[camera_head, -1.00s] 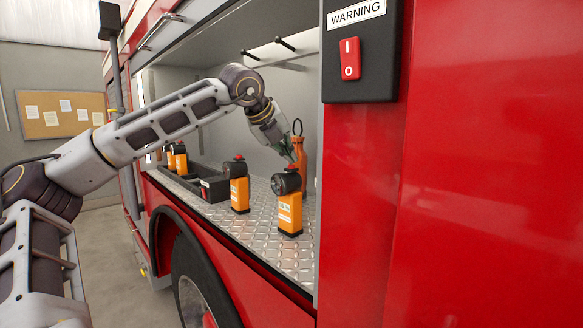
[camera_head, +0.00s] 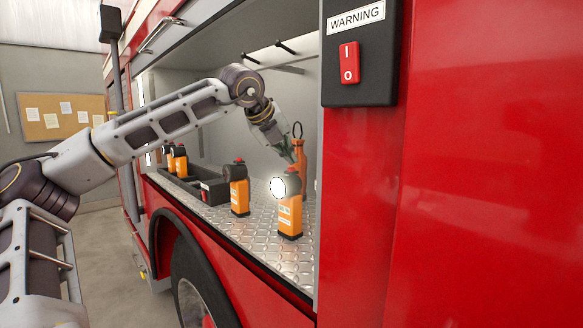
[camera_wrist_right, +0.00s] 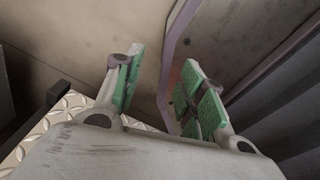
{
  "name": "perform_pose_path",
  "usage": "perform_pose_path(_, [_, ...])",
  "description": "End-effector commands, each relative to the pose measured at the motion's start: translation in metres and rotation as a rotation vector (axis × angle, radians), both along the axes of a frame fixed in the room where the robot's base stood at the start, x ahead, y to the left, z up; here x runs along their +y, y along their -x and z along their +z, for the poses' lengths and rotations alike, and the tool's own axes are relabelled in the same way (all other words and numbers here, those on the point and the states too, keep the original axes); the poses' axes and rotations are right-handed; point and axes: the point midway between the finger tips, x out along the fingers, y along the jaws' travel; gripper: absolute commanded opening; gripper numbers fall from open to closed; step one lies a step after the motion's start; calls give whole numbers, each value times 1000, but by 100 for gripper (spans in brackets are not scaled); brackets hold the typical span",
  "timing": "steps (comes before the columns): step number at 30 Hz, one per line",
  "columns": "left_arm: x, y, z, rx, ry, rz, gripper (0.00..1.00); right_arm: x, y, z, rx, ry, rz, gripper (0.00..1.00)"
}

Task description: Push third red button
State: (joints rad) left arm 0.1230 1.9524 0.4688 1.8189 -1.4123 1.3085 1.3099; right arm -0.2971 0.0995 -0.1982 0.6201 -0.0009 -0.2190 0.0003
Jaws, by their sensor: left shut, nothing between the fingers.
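Orange work lights with black heads and red top buttons stand in the truck's open bay in the head view. The nearest light (camera_head: 290,215) stands upright on the metal floor, its lamp (camera_head: 278,189) shining white. A second light (camera_head: 239,192), unlit, stands to its left with its red button (camera_head: 239,161) showing. Further lights (camera_head: 180,161) stand at the back left. My left gripper (camera_head: 290,156) is shut and empty, just above the nearest light's top; I cannot tell whether it touches. My right gripper (camera_wrist_right: 163,72) shows only in the right wrist view, open with its green-padded fingers apart and nothing between them.
A red switch (camera_head: 349,62) on a black WARNING box is on the right-hand panel. An orange bottle-like object (camera_head: 301,152) stands behind the nearest light. A dark tray (camera_head: 214,190) sits at the left of the bay. The diamond-plate floor (camera_head: 255,228) is clear in front.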

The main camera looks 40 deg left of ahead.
Motion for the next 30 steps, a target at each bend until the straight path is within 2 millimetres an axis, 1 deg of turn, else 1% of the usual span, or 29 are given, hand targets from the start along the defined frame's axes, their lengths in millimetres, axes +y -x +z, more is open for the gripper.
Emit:
perform_pose_path(10, [0,0,1,1,1,0,0,10,0,1,0,-11,-3,40])
perform_pose_path(18, [0,0,16,1,1,0,0,19,0,12,0,-20,-6,40])
perform_pose_path(25, [0,0,30,0,1,1,0,17,0,23,1,-18,-5,40])
perform_pose_path(30, [0,0,40,0,1,1,0,9,0,30,0,-10,-3,40])
